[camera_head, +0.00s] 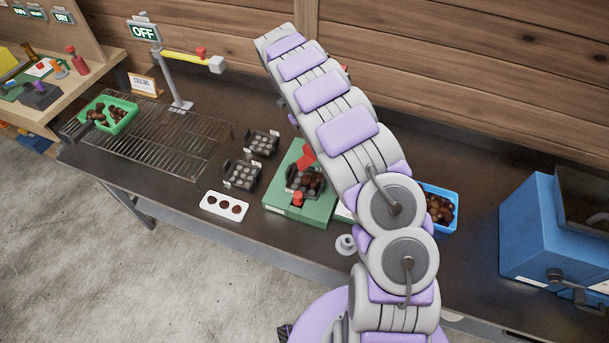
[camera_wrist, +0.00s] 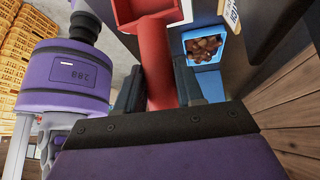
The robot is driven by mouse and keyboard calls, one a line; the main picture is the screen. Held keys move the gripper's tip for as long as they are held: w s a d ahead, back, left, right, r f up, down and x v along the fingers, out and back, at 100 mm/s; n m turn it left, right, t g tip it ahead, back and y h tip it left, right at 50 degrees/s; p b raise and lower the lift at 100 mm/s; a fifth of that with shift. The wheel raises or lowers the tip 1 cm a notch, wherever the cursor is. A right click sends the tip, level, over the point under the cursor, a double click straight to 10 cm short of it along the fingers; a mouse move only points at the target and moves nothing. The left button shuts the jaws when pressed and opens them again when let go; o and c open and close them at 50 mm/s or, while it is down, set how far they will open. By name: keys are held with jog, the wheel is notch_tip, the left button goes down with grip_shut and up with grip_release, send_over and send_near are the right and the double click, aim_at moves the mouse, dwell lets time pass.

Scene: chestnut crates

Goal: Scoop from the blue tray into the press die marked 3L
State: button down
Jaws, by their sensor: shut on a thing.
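My gripper (camera_wrist: 160,85) is shut on the handle of a red scoop (camera_wrist: 158,50) in the wrist view. The visible part of the scoop's bowl looks empty; its front is cut off. The blue tray (camera_wrist: 206,66) with brown pieces lies beyond and right of the scoop, apart from it. In the head view the blue tray (camera_head: 441,230) is partly hidden behind my arm, and my gripper is hidden. A green press (camera_head: 281,207) has a dark die holding brown pieces. Two more dark dies, (camera_head: 263,143) and (camera_head: 241,176), stand to its left. I cannot read 3L on any.
A wire rack (camera_head: 175,150) with a green tray (camera_head: 125,122) of brown pieces is at left. A post carries an OFF sign (camera_head: 143,31). A white card (camera_head: 224,207) lies at the front edge. A blue machine (camera_head: 535,235) stands right. A wooden wall backs the bench.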

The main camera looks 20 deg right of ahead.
jog(key=s+d+f+n+t+y+b, duration=0.1)
jog(key=s+d+f+t+y+b, duration=0.3)
jog(key=d+f+y, duration=0.5)
jog(key=shift+s+d+f+t+y, duration=0.45)
jog(key=shift+s+f+t, duration=0.5)
jog(key=shift+t, duration=0.25)
jog(key=shift+a+r, duration=0.15)
jog(key=shift+a, duration=0.1)
notch_tip(320, 180, up, 6)
jog(key=p, duration=0.5)
jog(key=shift+d, duration=0.1)
dwell(0.5)
